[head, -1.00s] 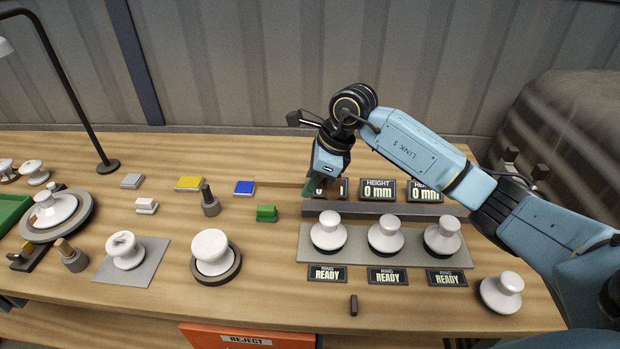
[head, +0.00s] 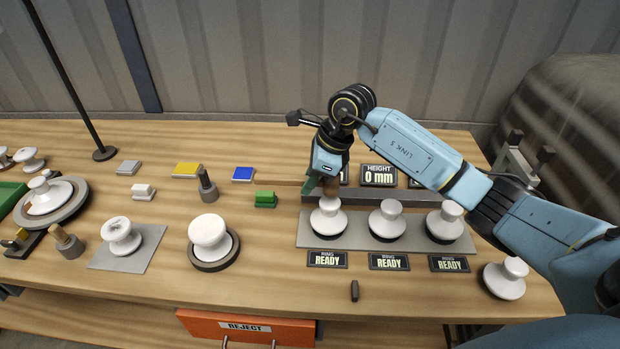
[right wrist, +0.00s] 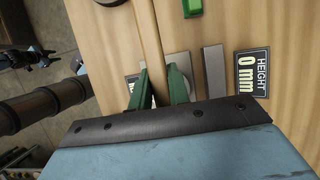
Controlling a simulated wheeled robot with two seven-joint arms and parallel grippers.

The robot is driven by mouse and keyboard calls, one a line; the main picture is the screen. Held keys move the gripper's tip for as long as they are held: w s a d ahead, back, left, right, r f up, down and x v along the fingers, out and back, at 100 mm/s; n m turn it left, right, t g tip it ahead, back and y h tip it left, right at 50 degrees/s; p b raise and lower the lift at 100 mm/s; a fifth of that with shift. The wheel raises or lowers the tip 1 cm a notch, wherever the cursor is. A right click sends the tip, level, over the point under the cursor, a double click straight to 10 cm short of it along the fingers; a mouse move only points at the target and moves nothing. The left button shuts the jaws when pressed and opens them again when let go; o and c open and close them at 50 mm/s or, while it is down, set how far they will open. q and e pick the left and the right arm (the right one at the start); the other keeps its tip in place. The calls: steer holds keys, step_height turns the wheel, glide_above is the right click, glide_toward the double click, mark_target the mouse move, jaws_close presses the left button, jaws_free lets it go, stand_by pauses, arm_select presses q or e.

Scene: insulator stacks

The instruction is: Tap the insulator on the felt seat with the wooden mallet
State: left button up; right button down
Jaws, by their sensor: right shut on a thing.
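Three white insulators stand on dark round seats along a grey plate (head: 302,237) at the right. My right gripper (head: 322,184) is over the leftmost insulator (head: 328,222), shut on a brown wooden piece, which I take for the mallet (head: 331,187). Its lower end is at the insulator's top knob; I cannot tell whether they touch. My left gripper is out of view.
Ring signs (head: 327,259) read READY in front of the plate. Height displays (head: 379,175) stand behind it; one reads 0 mm. A loose insulator (head: 504,279) is at the right.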

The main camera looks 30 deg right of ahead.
steer(key=shift+r+p, duration=0.85)
steer(key=shift+r, duration=1.05)
steer(key=shift+f, duration=0.1)
stand_by(0.8)
